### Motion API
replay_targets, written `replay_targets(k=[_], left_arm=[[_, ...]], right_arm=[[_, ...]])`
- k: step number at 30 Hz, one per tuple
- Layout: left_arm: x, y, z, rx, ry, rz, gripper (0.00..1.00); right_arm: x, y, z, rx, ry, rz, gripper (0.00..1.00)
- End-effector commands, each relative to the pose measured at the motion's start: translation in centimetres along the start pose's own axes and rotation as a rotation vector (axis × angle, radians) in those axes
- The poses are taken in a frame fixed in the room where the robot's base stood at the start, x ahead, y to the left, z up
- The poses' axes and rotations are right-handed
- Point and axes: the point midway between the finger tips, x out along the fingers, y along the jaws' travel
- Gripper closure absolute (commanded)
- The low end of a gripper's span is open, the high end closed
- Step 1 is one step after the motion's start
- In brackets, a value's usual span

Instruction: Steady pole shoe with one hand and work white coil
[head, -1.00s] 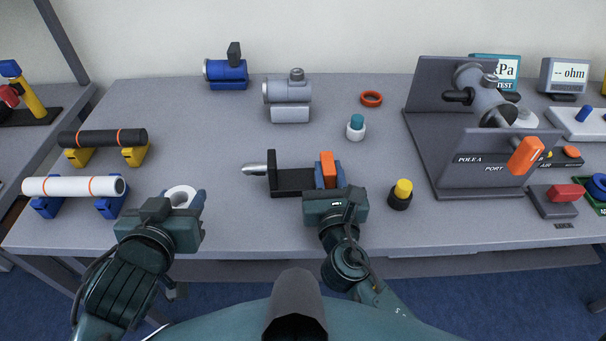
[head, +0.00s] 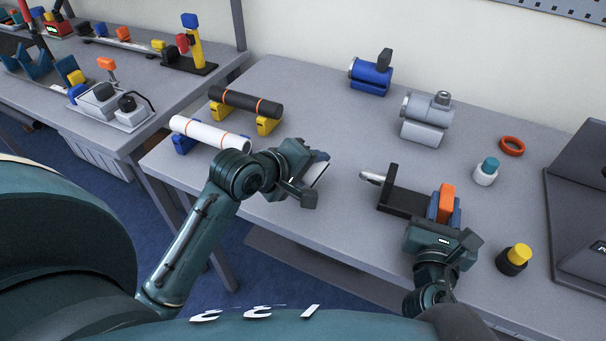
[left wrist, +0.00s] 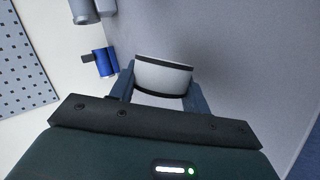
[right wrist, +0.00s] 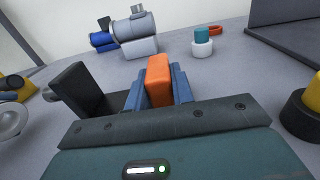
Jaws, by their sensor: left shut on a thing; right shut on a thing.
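The pole shoe is a silver rounded pin (head: 370,177) pointing left from the black upright of an L-shaped bracket (head: 405,201). An orange block (head: 447,200) stands at the bracket's right end. My right gripper (head: 444,213) is shut on this block; the blue fingers flank it in the right wrist view (right wrist: 158,82). My left gripper (head: 316,168) is shut on the white coil (left wrist: 162,77), a white ring with black rims, left of the pin and apart from it. In the head view the gripper mostly hides the coil.
A white tube (head: 208,138) and a black tube (head: 245,102) lie on cradles at the left. A blue motor (head: 371,74), grey motor (head: 428,110), orange ring (head: 512,146), teal-topped part (head: 486,171) and yellow-topped knob (head: 514,259) stand around the bracket.

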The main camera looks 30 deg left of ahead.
Motion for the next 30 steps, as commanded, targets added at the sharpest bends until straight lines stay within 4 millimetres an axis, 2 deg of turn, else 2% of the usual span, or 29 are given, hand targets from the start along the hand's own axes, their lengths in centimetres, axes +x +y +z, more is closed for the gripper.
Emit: replay_targets(k=[3,7,19,30], left_arm=[[1.2,0.8,-0.4,-0.251,-0.047,0.077,0.78],[1.8,1.5,-0.6,-0.375,-0.068,0.126,0.78],[1.8,1.6,-0.6,-0.389,-0.070,0.134,0.78],[2.7,2.8,1.9,-0.388,-0.070,0.134,0.78]], right_arm=[[0.0,0.0,0.0,-0.001,0.000,-0.001,1.00],[0.0,0.0,0.0,-0.001,0.000,-0.001,1.00],[0.0,0.0,0.0,-0.001,0.000,-0.001,1.00],[0.0,0.0,0.0,-0.001,0.000,0.000,1.00]])
